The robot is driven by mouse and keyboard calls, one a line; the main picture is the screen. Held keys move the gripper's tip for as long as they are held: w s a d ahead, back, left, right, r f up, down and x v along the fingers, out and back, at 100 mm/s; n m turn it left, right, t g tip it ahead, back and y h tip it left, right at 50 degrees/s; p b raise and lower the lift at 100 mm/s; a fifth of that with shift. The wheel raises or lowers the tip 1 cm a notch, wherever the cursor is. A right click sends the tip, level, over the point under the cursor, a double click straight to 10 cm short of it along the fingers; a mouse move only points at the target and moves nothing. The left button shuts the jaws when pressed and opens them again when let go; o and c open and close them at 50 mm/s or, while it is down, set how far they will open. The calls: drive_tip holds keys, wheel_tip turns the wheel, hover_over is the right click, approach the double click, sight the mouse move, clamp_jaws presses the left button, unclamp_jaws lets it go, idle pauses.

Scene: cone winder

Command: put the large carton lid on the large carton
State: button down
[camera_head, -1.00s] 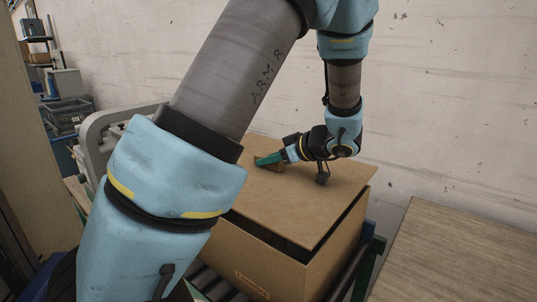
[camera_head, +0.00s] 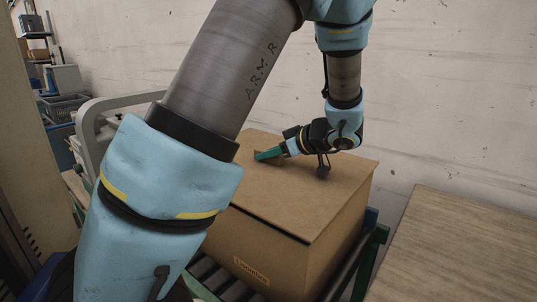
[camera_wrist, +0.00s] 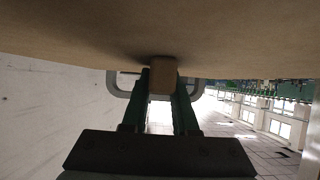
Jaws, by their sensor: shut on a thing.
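The large carton (camera_head: 262,247) is a brown box standing on a roller conveyor in the head view. The large carton lid (camera_head: 310,185) is a flat brown panel lying over the carton's top, with only a thin dark line along its near edge. My gripper (camera_head: 262,155) is at the lid's upper side, its green fingers shut on the lid's small block-like handle. In the wrist view the fingers (camera_wrist: 163,92) close around this tan handle (camera_wrist: 163,74), and the lid's brown surface (camera_wrist: 160,35) fills the top. My arm hides the carton's left part.
A wooden table (camera_head: 460,245) stands at the right, close to the conveyor's green frame (camera_head: 372,250). A pale wall (camera_head: 440,90) is behind the carton. A grey curved rail (camera_head: 95,115) stands at the left. Rollers (camera_head: 215,280) show in front of the carton.

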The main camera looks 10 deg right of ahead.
drive_tip(key=shift+f+b, duration=0.95)
drive_tip(key=shift+b, duration=0.3)
drive_tip(key=c, duration=0.6)
unclamp_jaws()
